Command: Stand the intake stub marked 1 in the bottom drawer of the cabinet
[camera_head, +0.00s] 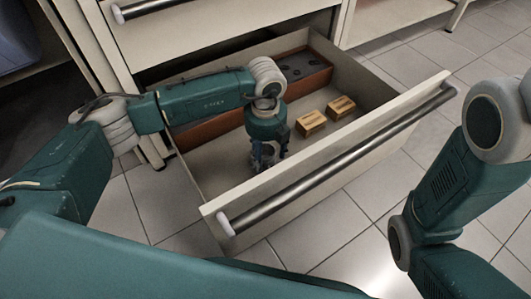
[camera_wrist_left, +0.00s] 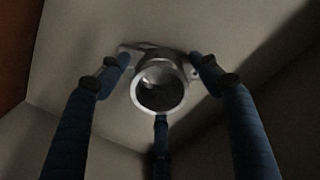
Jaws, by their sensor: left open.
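The bottom drawer (camera_head: 215,184) of the cabinet is pulled open. My left gripper (camera_head: 268,165) reaches down into it, near the front left part. In the left wrist view a grey metal stub (camera_wrist_left: 160,88) with a round open mouth and a flange stands on the drawer floor. The open fingers of my left gripper (camera_wrist_left: 160,85) are spread around it, apart from the tube. No number can be read on the stub. In the head view the gripper mostly hides it. My right arm shows at the right, but its gripper is out of view.
Two small tan boxes (camera_head: 311,123) and (camera_head: 341,106) lie on the drawer floor right of my left gripper. A brown divided tray (camera_head: 305,72) with dark holes lies along the back. The drawer's front panel and bar handle (camera_head: 340,160) stand nearest me.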

